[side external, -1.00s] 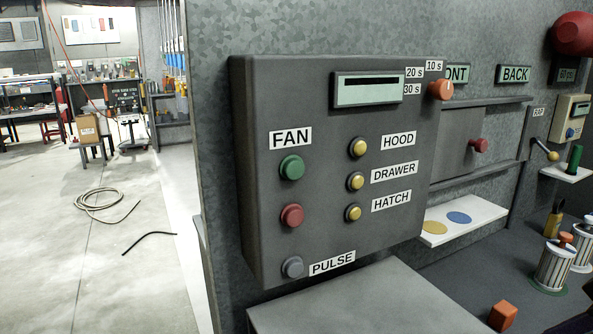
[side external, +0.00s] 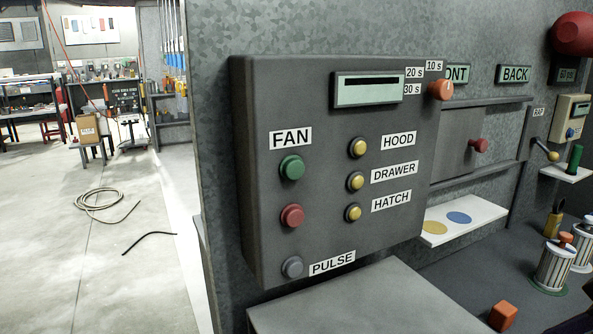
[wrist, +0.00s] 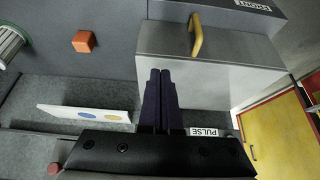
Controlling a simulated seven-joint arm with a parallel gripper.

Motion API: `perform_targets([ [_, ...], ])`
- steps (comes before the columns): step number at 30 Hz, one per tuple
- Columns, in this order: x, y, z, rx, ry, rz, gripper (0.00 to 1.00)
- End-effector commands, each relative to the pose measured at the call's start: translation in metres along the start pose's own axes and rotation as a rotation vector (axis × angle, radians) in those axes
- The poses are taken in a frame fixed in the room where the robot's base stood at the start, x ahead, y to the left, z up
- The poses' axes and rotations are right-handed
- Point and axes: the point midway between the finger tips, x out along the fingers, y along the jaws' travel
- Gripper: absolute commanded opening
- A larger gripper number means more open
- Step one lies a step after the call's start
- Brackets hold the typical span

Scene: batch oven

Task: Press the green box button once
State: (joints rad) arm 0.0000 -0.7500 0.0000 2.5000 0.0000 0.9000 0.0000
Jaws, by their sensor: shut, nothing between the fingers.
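The green button (side external: 291,168) is a round cap in a dark collar on the front of the grey control box (side external: 340,225), just below the FAN label (side external: 290,139). It stands out from the face. A red button (side external: 292,215) sits below it. My gripper (wrist: 160,72) shows only in the wrist view, its two dark fingers together and empty, in front of a grey cabinet. The PULSE label (wrist: 204,132) shows beside the fingers there. The green button is not visible in the wrist view, and my gripper is not in the side view.
Three yellow buttons (side external: 355,181) line the box's right half, and a grey PULSE button (side external: 292,267) is at its bottom. An orange knob (side external: 441,89) is at the upper right. The grey cabinet (wrist: 210,60) has a yellow handle (wrist: 196,36). An orange cube (side external: 503,316) lies on the bench.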

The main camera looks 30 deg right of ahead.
Motion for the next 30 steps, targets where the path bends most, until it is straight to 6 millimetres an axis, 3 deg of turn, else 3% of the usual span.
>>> perform_targets([
  [19, -0.001, 0.000, -0.006, 0.020, 0.025, 0.000, 0.00],
  [23, -0.013, 0.000, -0.035, 0.053, 0.116, -0.003, 0.00],
  [30, -0.045, -0.025, -0.128, 0.050, 0.323, -0.081, 0.00],
])
